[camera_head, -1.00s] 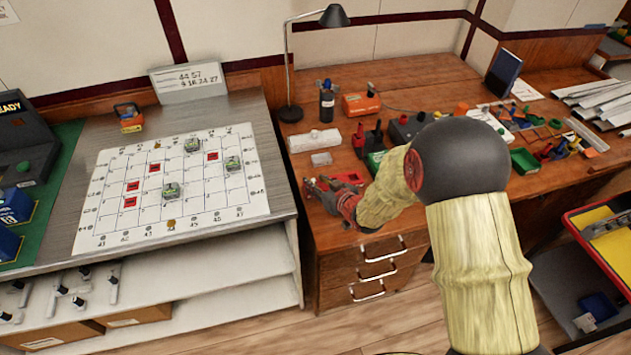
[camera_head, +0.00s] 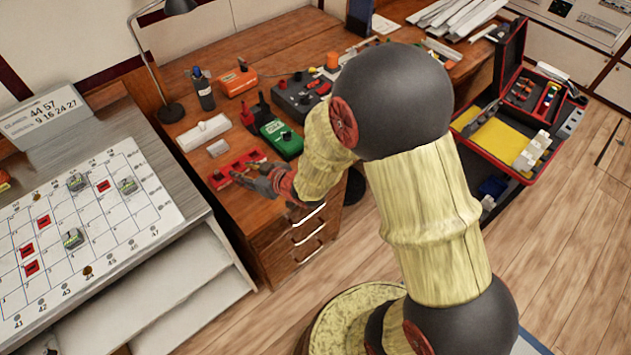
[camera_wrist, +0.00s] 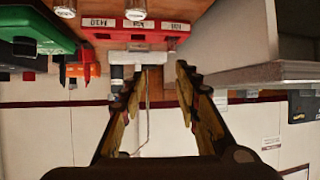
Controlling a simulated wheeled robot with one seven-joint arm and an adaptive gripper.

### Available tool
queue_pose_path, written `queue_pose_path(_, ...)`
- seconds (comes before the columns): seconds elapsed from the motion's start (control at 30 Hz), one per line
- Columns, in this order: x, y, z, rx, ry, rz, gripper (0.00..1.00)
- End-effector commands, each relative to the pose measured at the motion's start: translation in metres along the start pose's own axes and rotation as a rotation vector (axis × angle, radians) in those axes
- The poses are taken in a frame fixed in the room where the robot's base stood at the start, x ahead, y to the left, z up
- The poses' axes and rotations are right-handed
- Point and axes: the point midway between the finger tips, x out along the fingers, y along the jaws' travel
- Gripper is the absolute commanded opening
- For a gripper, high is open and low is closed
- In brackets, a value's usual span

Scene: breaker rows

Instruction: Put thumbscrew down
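My gripper (camera_head: 255,180) is over the front edge of the wooden desk, close to a red block (camera_head: 236,167). In the wrist view my gripper (camera_wrist: 156,72) has its fingers apart, with nothing held between them. The red block (camera_wrist: 167,27) with white labels shows inverted there, beyond the fingertips. A silver cylindrical piece (camera_wrist: 135,9) is at the block and may be the thumbscrew; a similar one (camera_wrist: 65,8) is at its left end. Neither touches the fingers. I cannot make out the thumbscrew in the head view.
A green box (camera_head: 281,138), a white strip box (camera_head: 204,132) and a small clear box (camera_head: 218,148) stand behind the red block. A lamp (camera_head: 172,112) and a dark bottle (camera_head: 203,92) are farther back. The board with a numbered grid (camera_head: 105,222) is at left.

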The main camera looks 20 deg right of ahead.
Motion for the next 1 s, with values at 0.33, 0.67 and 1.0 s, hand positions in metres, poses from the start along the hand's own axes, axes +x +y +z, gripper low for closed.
queue_pose_path(0.33,-0.142,0.075,-0.076,0.066,-0.241,0.328,0.32)
queue_pose_path(0.67,-0.317,0.026,-0.069,0.280,-0.478,0.392,0.32)
queue_pose_path(1.0,-0.379,-0.021,-0.048,0.360,-0.579,0.337,0.32)
